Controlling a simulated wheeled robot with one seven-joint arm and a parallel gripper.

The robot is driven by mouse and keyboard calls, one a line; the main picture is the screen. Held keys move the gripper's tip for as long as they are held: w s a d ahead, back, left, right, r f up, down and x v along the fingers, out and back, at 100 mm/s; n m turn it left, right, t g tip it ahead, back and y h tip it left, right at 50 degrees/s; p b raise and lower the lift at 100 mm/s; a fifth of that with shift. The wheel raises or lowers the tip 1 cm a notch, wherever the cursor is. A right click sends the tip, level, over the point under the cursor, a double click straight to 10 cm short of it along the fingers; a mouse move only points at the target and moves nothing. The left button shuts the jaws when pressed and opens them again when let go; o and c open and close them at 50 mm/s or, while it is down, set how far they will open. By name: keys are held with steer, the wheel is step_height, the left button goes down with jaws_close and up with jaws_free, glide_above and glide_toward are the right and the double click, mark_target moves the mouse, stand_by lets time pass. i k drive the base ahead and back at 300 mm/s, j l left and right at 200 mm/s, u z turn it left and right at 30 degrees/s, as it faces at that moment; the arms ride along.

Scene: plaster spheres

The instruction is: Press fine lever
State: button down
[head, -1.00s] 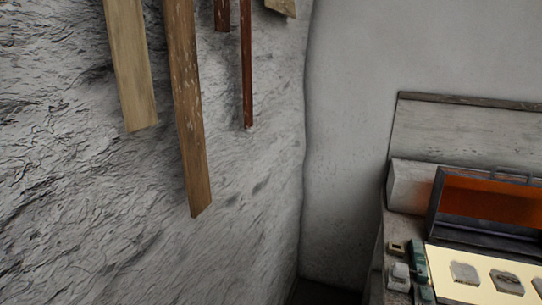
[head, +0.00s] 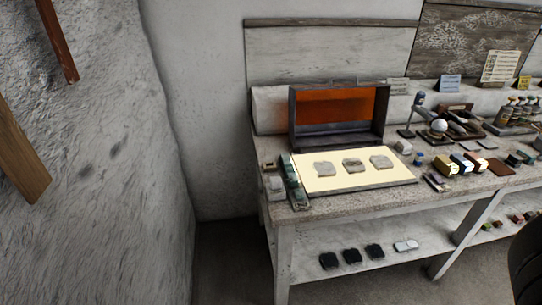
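I cannot make out a fine lever for certain at this distance. Small grey-green metal pieces (head: 293,180) stand at the left end of the workbench (head: 345,207); whether one is a lever is too small to tell. Farther right on the bench is a stand with a pale sphere (head: 439,125) and dark curved parts beside it. My gripper is not in view.
An open dark case with an orange inside (head: 335,107) stands behind a pale lit panel (head: 325,180) bearing three grey pieces. Small blocks and bottles (head: 510,108) fill the bench's right. Dark items (head: 350,256) lie on the lower shelf. Floor (head: 232,255) left of the bench is clear.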

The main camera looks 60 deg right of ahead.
mark_target(462, 120)
steer(key=z, duration=2.65)
